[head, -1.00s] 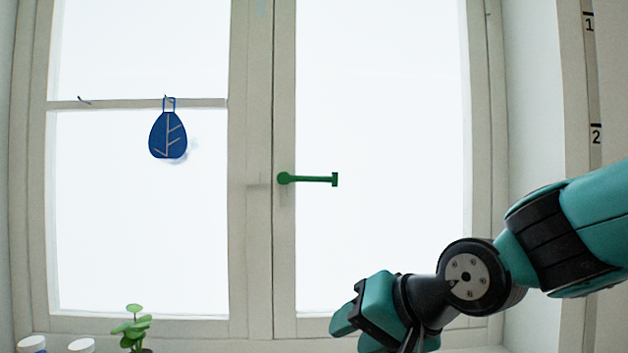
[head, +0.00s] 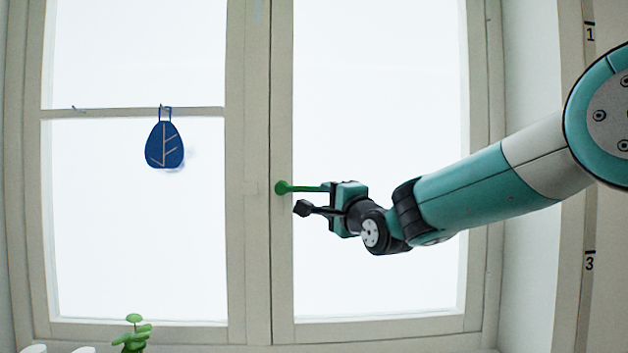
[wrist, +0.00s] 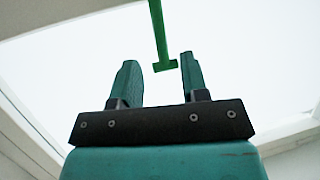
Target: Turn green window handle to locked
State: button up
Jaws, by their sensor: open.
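The green window handle (head: 302,188) sticks out level to the right from its pivot on the window's middle frame. Its right end is hidden behind my gripper in the head view. In the wrist view the handle (wrist: 159,38) comes down from the top edge, and its T-shaped end lies between the tips of my gripper (wrist: 158,72). The fingers are open, with a gap on both sides of the handle's end. In the head view my gripper (head: 325,198) is at the handle's right end. I cannot tell whether it touches the handle.
A green plant (head: 133,335) and white-topped jars (head: 70,350) stand at the bottom left. The right window pane (head: 380,90) is clear above my arm.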

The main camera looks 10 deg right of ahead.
aim_at(315, 191)
jog(key=p+x, duration=0.2)
jog(key=x, duration=0.4)
jog(key=shift+w+a+r, duration=0.1)
jog(key=shift+w, duration=0.1)
jog(key=shift+w+a+p, duration=0.2)
jog(key=shift+w+p, duration=0.2)
jog(key=shift+w, duration=0.2)
grip_shut()
